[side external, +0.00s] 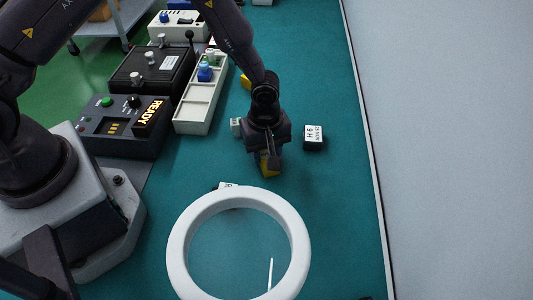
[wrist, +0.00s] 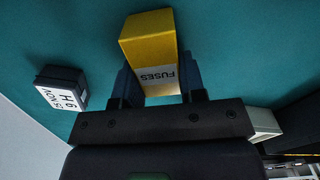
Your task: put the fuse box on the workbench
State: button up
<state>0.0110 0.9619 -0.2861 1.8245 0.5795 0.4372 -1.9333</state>
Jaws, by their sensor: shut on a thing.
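The fuse box is a yellow block with a white label reading FUSES (wrist: 150,45), seen between the two fingers in the wrist view. My gripper (wrist: 156,82) is shut on the fuse box, one finger on each side. The workbench (side external: 335,220) has a teal top, and the box is over its middle. I cannot tell whether the box touches the top.
A dark box with a white label (side external: 313,139) stands right of my gripper; a small pale block (side external: 236,126) stands close on its left. A large white ring (side external: 180,245) is in front. A pale tray (side external: 193,118) and a READY unit (side external: 118,128) are left.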

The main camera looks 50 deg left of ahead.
jog(key=shift+r, duration=0.55)
jog(key=r, duration=0.2)
jog(key=shift+s+r, duration=0.25)
jog(key=shift+r, duration=0.15)
jog(key=s+a+r+m, duration=0.2)
jog(key=s+a+r, duration=0.2)
jog(key=s+r, duration=0.7)
jog(key=w+a+r+m, duration=0.3)
jog(key=w+a+m, duration=0.2)
jog(key=w+m, duration=0.3)
jog(key=m, duration=0.4)
jog(key=shift+w+a+r, duration=0.3)
jog(key=shift+w+a, duration=0.05)
